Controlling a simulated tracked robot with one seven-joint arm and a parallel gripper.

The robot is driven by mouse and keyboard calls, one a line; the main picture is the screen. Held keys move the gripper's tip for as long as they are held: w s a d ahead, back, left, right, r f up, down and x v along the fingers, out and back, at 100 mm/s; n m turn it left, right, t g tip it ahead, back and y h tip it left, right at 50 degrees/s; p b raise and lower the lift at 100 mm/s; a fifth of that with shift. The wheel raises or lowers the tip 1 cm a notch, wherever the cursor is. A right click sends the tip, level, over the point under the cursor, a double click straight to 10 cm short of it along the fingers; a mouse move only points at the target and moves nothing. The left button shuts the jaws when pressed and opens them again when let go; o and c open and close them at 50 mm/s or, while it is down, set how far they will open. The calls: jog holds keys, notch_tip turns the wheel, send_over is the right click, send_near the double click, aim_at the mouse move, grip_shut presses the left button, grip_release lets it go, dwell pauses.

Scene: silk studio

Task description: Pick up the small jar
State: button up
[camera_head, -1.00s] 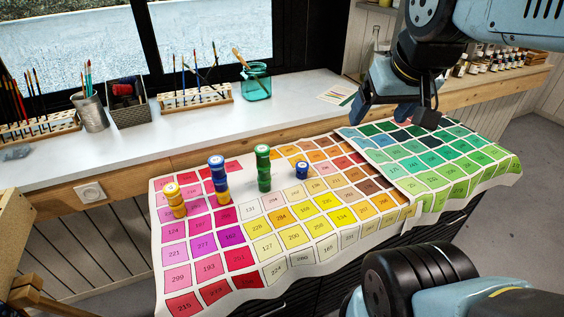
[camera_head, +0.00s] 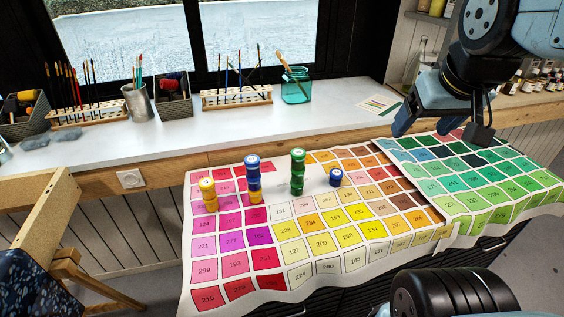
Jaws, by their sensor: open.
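Several small jars stand on the colour-chart cloth (camera_head: 200,255). A short yellow stack of jars (camera_head: 209,195) is at the left. A taller blue and yellow stack (camera_head: 254,179) is beside it, and a tall green stack (camera_head: 298,172) is in the middle. A single small blue jar (camera_head: 336,177) with a pale lid stands alone to the right of the green stack. My gripper (camera_head: 441,122) is open and empty above the green part of the cloth, up and to the right of the blue jar and apart from it.
A white counter (camera_head: 340,112) runs behind the cloth. On it are brush racks (camera_head: 237,97), a metal cup (camera_head: 138,104) and a teal glass jar (camera_head: 296,88). A wooden easel-like frame (camera_head: 72,215) stands at the left. Bottles (camera_head: 540,78) line a shelf at the right.

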jog(key=w+a+f+n+h, duration=0.1)
jog(key=w+a+f+n, duration=0.1)
jog(key=w+a+n, duration=0.7)
jog(key=n+g+y, duration=0.1)
jog(key=n+y, duration=0.2)
jog(key=n, duration=2.9)
send_near(252, 159)
jog(key=shift+s+x, duration=0.15)
jog(key=shift+x, duration=1.6)
jog(key=shift+s+x, duration=0.1)
jog(key=shift+x, duration=4.3)
jog(key=shift+w, duration=0.1)
jog(key=shift+c, duration=0.3)
jog(key=c, duration=1)
